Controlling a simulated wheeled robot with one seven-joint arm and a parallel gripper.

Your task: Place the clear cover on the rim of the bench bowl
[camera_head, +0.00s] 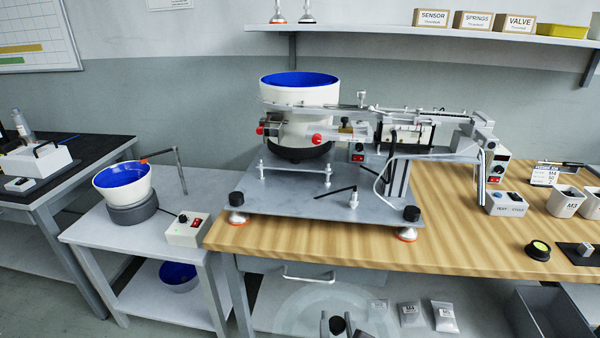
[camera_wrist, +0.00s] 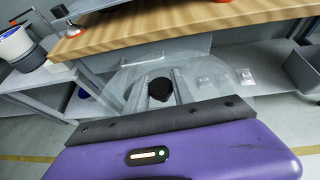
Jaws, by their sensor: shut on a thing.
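My gripper (camera_head: 337,324) is shut on the black knob of the clear cover (camera_head: 298,306), a see-through disc held low in front of the wooden bench. In the wrist view the knob sits between my gripper's fingers (camera_wrist: 160,90), with the clear cover (camera_wrist: 208,72) spread around it. A large white bowl with a blue inside (camera_head: 298,97) stands on the machine on the bench, open at the top. A smaller white bowl, also blue inside (camera_head: 134,193), sits open on a grey base on the side table at left. Which one is the bench bowl I cannot tell.
The wooden bench (camera_head: 460,240) carries the machine's metal plate, a control box (camera_head: 505,203) and bins at right. A lever on a post (camera_head: 178,165) stands beside the small bowl. A wall shelf (camera_head: 420,30) runs above. A blue bowl (camera_head: 180,277) lies on the lower shelf.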

